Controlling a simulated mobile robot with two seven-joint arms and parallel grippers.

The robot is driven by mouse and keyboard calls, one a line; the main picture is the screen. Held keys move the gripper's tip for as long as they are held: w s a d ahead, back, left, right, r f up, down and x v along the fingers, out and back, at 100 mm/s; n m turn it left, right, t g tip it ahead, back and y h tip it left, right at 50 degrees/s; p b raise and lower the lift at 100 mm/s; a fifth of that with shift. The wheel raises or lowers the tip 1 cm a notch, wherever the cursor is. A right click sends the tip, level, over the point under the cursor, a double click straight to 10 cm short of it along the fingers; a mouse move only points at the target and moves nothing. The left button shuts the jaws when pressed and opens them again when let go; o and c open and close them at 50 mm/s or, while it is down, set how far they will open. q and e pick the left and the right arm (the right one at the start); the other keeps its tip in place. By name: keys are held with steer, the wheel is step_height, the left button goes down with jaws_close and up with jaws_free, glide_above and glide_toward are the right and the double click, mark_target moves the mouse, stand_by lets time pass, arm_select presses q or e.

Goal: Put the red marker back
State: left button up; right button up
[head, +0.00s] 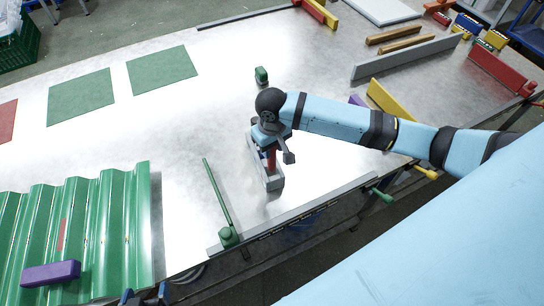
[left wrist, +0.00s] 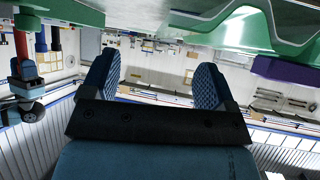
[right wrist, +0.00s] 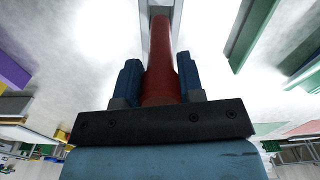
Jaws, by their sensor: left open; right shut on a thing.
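The red marker (head: 272,161) is upright in my right gripper (head: 270,146), at a long grey holder (head: 275,183) on the metal table. In the right wrist view the red marker (right wrist: 160,50) stands between the two blue fingers of my right gripper (right wrist: 158,80), which is shut on it. Its far end meets a grey part at the top of that view; I cannot tell whether it is seated there. My left gripper (left wrist: 154,82) is open and empty in the left wrist view, below the sheet's level. Its fingertips barely show at the head view's bottom edge.
A green corrugated sheet (head: 110,215) with a red streak and a purple block (head: 50,273) lies at the left. A green bar (head: 217,195) lies left of the holder. A small green-topped item (head: 261,75) stands behind it. A yellow strip (head: 390,100) lies to the right.

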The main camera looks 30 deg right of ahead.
mark_target(272, 159)
steer(key=shift+f, duration=2.85)
steer(key=o, duration=0.9)
